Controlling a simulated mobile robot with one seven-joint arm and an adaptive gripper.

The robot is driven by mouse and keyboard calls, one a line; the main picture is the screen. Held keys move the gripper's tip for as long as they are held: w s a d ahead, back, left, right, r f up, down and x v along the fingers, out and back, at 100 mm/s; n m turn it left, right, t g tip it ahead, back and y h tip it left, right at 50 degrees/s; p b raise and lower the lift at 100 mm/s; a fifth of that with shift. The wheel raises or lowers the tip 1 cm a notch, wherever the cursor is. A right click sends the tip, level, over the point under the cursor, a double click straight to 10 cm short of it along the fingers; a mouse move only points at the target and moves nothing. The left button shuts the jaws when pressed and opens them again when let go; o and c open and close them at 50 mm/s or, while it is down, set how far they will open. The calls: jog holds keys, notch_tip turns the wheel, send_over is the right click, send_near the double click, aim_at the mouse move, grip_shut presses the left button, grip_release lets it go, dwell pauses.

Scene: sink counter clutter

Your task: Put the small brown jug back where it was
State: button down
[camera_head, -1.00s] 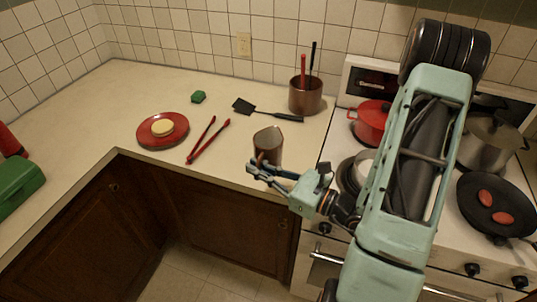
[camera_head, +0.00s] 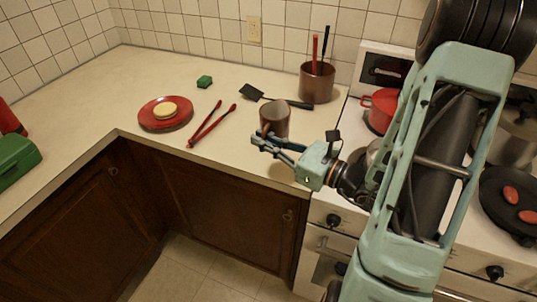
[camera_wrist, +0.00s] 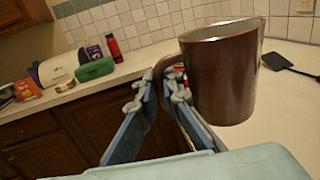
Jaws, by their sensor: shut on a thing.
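The small brown jug (camera_head: 274,118) is upright over the counter near its front edge, left of the stove. Its open top and dark reddish-brown side show large in the wrist view (camera_wrist: 224,75). My gripper (camera_head: 262,142) reaches in from the right, on the front side of the jug. In the wrist view the fingertips (camera_wrist: 165,80) are closed around the jug's handle, on its left side. I cannot tell whether the jug's base touches the counter or hangs slightly above it.
A black spatula (camera_head: 285,101) and a utensil pot (camera_head: 317,84) are behind. The stove holds a red pot (camera_head: 378,108) and a pan (camera_head: 500,208).

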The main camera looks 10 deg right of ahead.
jog(key=w+f, duration=0.1)
jog(key=w+d, duration=0.1)
jog(key=w, duration=0.1)
jog(key=w+f+b, duration=0.1)
jog(key=shift+w+d+f, duration=0.3)
jog(key=shift+w+d, duration=0.05)
jog(key=shift+w, duration=0.05)
jog(key=w+f+b, duration=0.1)
jog(key=f+b, duration=0.1)
jog(key=w+d+f+b, duration=0.1)
jog(key=w+f+b, duration=0.1)
jog(key=f, duration=0.1)
jog(key=w+f+b, duration=0.2)
jog(key=f, duration=0.1)
jog(key=shift+w+d, duration=0.1)
jog(key=shift+d, duration=0.3)
jog(key=shift+f+b, duration=0.3)
jog(key=shift+f, duration=0.1)
jog(key=shift+f, duration=0.2)
jog(key=c, duration=2.1)
grip_release()
